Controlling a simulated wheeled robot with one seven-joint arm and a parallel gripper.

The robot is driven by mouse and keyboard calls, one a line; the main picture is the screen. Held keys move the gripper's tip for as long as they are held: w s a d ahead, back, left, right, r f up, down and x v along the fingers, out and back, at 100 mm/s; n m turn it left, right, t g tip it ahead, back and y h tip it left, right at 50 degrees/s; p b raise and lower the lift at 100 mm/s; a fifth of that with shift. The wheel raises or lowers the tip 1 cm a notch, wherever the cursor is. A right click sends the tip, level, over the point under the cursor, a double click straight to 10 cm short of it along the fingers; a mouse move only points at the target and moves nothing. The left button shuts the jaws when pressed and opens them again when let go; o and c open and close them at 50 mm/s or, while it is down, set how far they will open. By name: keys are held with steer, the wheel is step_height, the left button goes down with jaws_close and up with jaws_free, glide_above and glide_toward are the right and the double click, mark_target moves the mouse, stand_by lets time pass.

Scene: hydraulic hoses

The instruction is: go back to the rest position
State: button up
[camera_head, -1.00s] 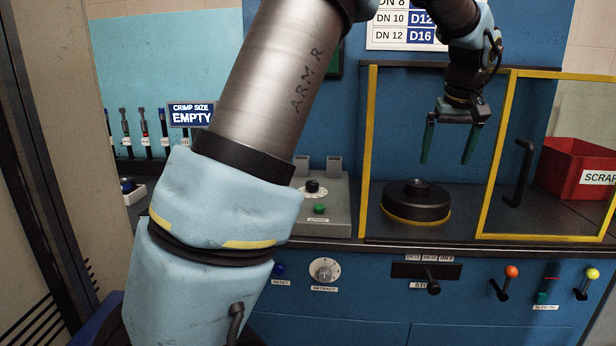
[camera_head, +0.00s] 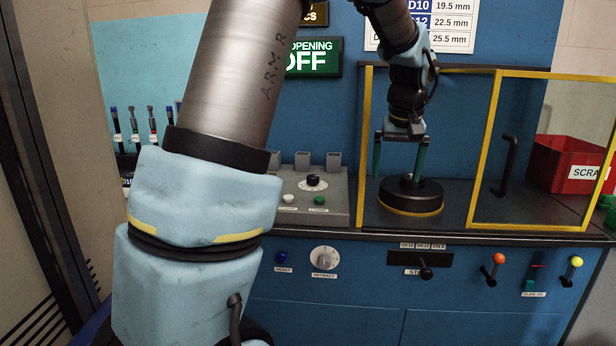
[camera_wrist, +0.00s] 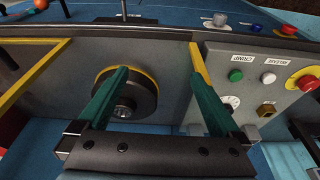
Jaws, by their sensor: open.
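My gripper (camera_head: 398,160) hangs in the left, open part of the yellow-framed enclosure, with its two green fingers pointing down. The fingers are apart with nothing between them. Below and behind them is a round black block with a yellow base ring (camera_head: 411,196); the right finger overlaps it in the head view, and I cannot tell whether they touch. In the wrist view the gripper (camera_wrist: 158,74) is also open, and the black block (camera_wrist: 125,95) shows beyond the fingers.
The yellow-framed guard (camera_head: 487,150) with a black handle stands right of my gripper. A grey control box (camera_head: 318,200) is at the left. A red scrap bin (camera_head: 568,160) is at the far right. Levers and knobs line the blue front panel (camera_head: 350,290). Hose ends stand at the far left.

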steer(key=s+a+f, duration=0.3)
steer(key=s+a, duration=0.1)
steer(key=a, duration=0.4)
steer(key=s+a+f, duration=0.4)
steer(key=s+a, duration=0.1)
steer(key=a, duration=0.4)
steer(key=s+a+f+g, duration=0.1)
steer(key=s+a+f, duration=0.3)
steer(key=a, duration=0.5)
steer(key=shift+s+a, duration=0.2)
steer(key=shift+s, duration=0.45)
steer(key=shift+f, duration=0.1)
